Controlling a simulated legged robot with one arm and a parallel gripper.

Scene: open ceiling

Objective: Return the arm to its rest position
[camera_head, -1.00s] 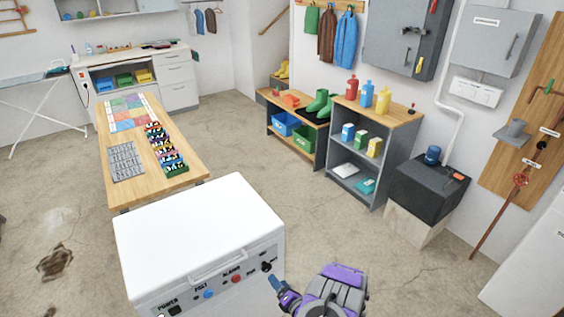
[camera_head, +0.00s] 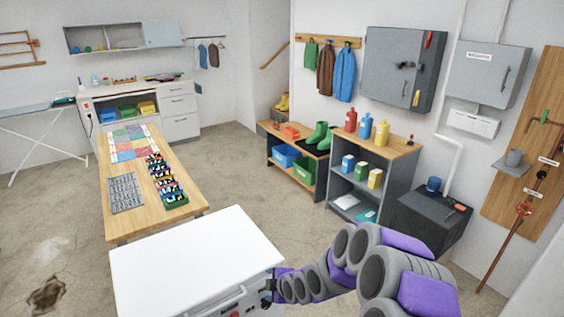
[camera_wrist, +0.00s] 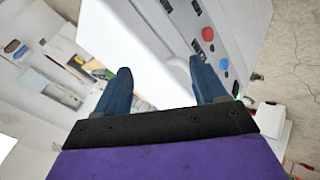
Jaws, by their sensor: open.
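My arm, with grey links and purple covers, reaches from the lower right of the head view to the right side of a white box (camera_head: 195,255). My gripper (camera_head: 271,285) is small and partly hidden there, by the box's front right edge. In the wrist view my gripper (camera_wrist: 163,82) has two blue fingers spread apart with nothing between them. Beyond them are the white box's top (camera_wrist: 150,65) and its control panel with a red button (camera_wrist: 208,33) and a blue button (camera_wrist: 223,64). I cannot tell whether a finger touches the box.
A wooden table (camera_head: 190,205) with a grey tray and colourful items stands behind the box. A shelf unit (camera_head: 400,170) and a black-topped block (camera_head: 435,215) stand to the right. Bare concrete floor (camera_head: 270,200) lies between them.

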